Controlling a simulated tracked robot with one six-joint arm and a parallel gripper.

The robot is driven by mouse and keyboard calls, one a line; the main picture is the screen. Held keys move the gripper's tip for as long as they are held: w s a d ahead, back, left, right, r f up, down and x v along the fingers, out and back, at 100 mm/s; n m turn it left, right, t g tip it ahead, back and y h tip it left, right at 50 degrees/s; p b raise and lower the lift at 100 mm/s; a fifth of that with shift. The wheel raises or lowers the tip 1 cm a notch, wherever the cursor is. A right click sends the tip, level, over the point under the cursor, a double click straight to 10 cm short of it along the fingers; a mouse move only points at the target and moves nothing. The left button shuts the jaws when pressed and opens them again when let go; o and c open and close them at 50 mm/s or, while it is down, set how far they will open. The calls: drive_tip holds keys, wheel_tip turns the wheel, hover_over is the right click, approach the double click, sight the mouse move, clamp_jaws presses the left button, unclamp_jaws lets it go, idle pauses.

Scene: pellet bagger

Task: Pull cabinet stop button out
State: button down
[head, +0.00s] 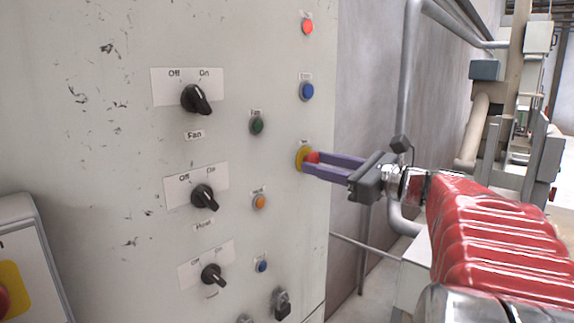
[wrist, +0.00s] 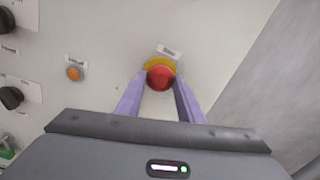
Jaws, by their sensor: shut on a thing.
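The cabinet stop button is a red mushroom head (head: 313,157) on a yellow round base (head: 301,158), near the right edge of the grey cabinet front (head: 120,130). My gripper (head: 309,165) reaches it from the right, with its purple fingers on either side of the red head, shut on it. In the wrist view the red head (wrist: 160,77) sits between the two fingertips (wrist: 161,80), with the yellow base (wrist: 160,62) behind it and a small label above. How far the button stands out from the panel I cannot tell.
A blue button (head: 307,91) and a red lamp (head: 308,27) sit above the stop button. An orange button (head: 259,201), a green button (head: 257,126) and black rotary switches (head: 196,99) are to the left. A grey pipe (head: 409,70) runs behind my arm.

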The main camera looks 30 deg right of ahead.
drive_tip(key=shift+s+d, duration=0.1)
drive_tip(key=shift+s, duration=0.4)
drive_tip(key=shift+f, duration=0.1)
drive_tip(key=c, duration=1.7)
unclamp_jaws()
drive_tip(key=shift+o, duration=0.8)
drive_tip(key=shift+s, duration=0.15)
drive_tip(key=o, duration=0.3)
drive_tip(key=shift+o, duration=0.2)
drive_tip(key=shift+d, duration=0.1)
drive_tip(key=v, duration=1.3)
drive_tip(key=shift+s, duration=0.3)
